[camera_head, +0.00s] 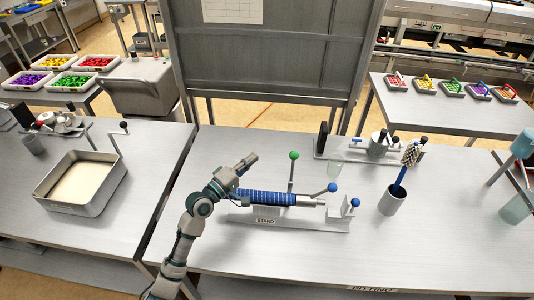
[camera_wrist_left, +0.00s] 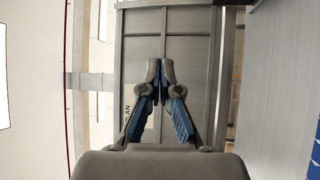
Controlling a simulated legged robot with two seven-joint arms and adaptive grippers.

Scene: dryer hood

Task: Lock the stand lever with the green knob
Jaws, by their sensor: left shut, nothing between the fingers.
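The stand (camera_head: 300,221), labelled STAND, lies on the near table. A blue ribbed cylinder with a metal end (camera_head: 268,198) rests lengthwise on it. A lever with a green knob (camera_head: 294,155) stands nearly upright behind the cylinder. One blue knob (camera_head: 332,187) tops a slanted lever at the cylinder's right end. Another blue knob (camera_head: 355,202) is on the stand's right end. My left gripper (camera_head: 252,158) is raised left of the green knob, apart from it. Its fingertips meet with nothing between them, as the left wrist view (camera_wrist_left: 160,70) also shows. My right gripper is out of view.
A cup with brushes (camera_head: 391,201) stands right of the stand. A grey panel (camera_head: 275,60) rises beyond the table. The table front is clear.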

